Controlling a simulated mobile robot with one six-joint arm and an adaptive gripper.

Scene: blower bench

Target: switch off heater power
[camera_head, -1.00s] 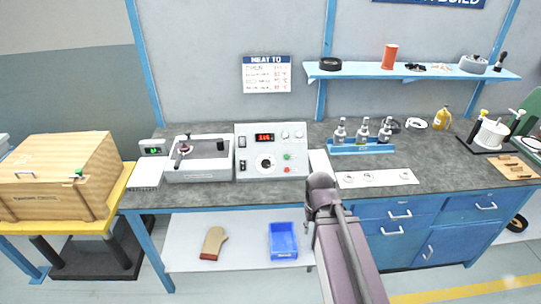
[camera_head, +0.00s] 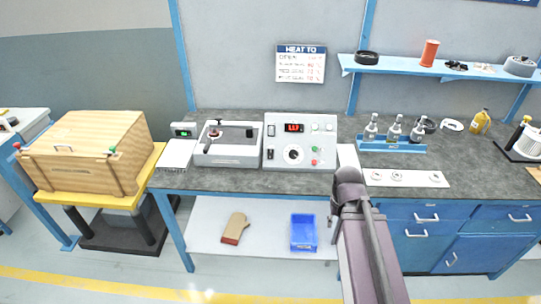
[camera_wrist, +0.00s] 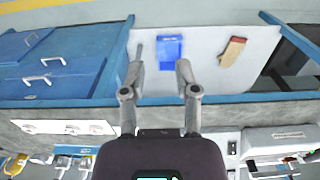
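The heater control box (camera_head: 300,142) is a light grey panel on the bench. It has a lit red display (camera_head: 294,128), a round dial (camera_head: 293,154), green and red buttons (camera_head: 315,156), and dark rocker switches (camera_head: 270,154) on its left side. I cannot read which switch is the heater power. My arm rises in front of the bench, right of the box, and hides the bench edge there. In the wrist view my gripper (camera_wrist: 162,68) points down past the bench front. Its two fingers are apart with nothing between them.
A grey bath unit (camera_head: 230,150) stands left of the box. A blue rack with bottles (camera_head: 392,147) and a white strip (camera_head: 405,178) lie to the right. A wooden crate (camera_head: 85,150) stands at far left.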

